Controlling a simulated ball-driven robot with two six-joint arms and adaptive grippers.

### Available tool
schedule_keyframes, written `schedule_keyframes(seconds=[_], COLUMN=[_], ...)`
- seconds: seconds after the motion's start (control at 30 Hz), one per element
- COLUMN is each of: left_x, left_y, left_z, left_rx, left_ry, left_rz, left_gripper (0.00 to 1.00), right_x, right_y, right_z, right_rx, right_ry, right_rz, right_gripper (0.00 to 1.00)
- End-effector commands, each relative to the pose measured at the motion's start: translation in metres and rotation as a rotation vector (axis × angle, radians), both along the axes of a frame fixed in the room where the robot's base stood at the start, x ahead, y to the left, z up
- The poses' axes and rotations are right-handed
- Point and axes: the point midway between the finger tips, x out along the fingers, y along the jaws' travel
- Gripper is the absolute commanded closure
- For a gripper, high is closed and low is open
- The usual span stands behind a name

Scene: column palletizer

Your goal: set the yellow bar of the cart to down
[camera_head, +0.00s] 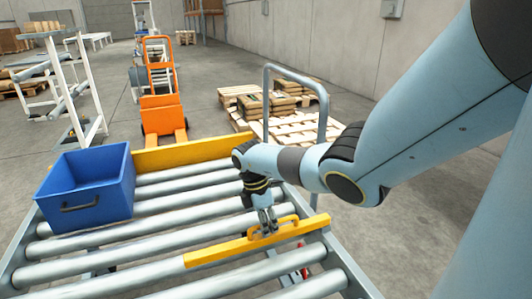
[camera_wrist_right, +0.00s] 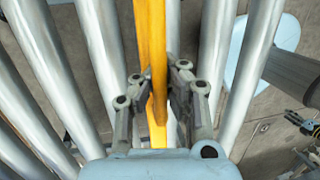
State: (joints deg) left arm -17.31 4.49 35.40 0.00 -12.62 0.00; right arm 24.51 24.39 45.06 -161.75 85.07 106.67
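The cart (camera_head: 344,259) has grey rollers and a yellow bar (camera_head: 217,254) lying across its near right part, along the rollers and seemingly a little above them. The bar carries a small yellow handle (camera_head: 291,219). My right gripper (camera_head: 266,229) reaches down onto this handle. In the right wrist view its fingers (camera_wrist_right: 161,75) stand close on both sides of the yellow handle (camera_wrist_right: 159,115) and appear shut on it. A dark jointed part with yellow bands at that view's right edge looks like my left gripper (camera_wrist_right: 305,124); its fingers are unclear.
A blue crate (camera_head: 108,190) sits on the rollers at the left. A second yellow bar (camera_head: 185,153) spans the cart's far end. A grey push handle (camera_head: 322,115) rises at the right. An orange stacker (camera_head: 160,100) and pallets (camera_head: 300,130) stand behind.

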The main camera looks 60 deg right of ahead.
Motion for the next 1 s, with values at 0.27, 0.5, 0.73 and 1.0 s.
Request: schedule_keyframes(seconds=[0.27,0.5,0.73,1.0], left_x=[0.0,0.001,0.004,0.003], left_y=[0.001,0.001,0.004,0.002], left_z=[0.0,0.0,0.0,0.0], left_rx=[0.001,0.001,0.005,0.003], left_ry=[0.001,-0.002,-0.006,-0.005], left_rz=[0.0,-0.001,-0.001,-0.001], left_gripper=[0.65,0.65,0.65,0.65], right_x=[0.004,0.002,0.003,0.017], right_y=[0.0,0.0,0.0,0.0], right_z=[0.002,0.001,0.006,0.057], right_rx=[0.001,0.001,0.0,-0.001], right_ry=[-0.011,-0.005,-0.006,-0.008], right_rz=[0.003,0.001,0.001,0.004], right_gripper=[0.8,0.64,0.64,0.64])
